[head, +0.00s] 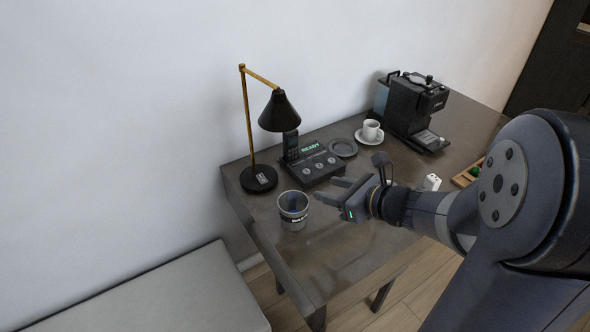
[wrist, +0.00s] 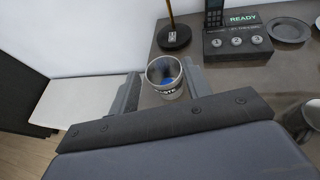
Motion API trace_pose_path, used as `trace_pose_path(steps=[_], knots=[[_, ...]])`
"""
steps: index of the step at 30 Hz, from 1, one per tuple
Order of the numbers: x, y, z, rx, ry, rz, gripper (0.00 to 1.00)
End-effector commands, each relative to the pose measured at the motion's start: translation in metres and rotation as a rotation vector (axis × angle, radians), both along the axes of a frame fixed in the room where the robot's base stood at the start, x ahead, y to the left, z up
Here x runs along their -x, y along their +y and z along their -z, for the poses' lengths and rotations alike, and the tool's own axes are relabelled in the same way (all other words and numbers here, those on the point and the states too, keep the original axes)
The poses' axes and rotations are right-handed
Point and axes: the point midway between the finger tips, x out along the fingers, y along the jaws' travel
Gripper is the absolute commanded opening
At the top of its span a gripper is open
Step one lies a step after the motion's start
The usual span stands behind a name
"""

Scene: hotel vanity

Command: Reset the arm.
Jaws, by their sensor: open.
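My gripper (head: 338,191) is above the vanity table (head: 345,250), reaching in from the right. Its two fingers are apart and nothing is held between them. A small round bin (head: 293,211) stands upright on the table just left of the fingertips. In the wrist view the bin (wrist: 165,77) appears between and beyond the fingers, with a dark label on its side and something blue inside. I cannot tell whether any finger touches it.
A lamp (head: 261,178), a phone console (head: 313,164) reading READY, a dark dish (head: 343,148), a cup on a saucer (head: 371,131) and a coffee machine (head: 412,108) line the back. A white object (head: 431,182) and wooden tray (head: 466,176) are right. The table's front middle is clear.

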Motion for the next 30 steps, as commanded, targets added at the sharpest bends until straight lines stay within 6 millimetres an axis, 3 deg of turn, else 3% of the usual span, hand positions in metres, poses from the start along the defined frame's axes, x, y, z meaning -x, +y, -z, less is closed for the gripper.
trace_pose_path(steps=[5, 19, 21, 30], knots=[[-0.011, 0.013, 0.009, -0.001, 0.002, -0.005, 0.46], [-0.067, 0.077, 0.044, 0.000, 0.003, -0.005, 0.46], [-0.066, 0.074, 0.024, -0.001, -0.001, 0.000, 0.46], [-0.065, 0.073, -0.002, 0.000, 0.000, 0.000, 0.46]])
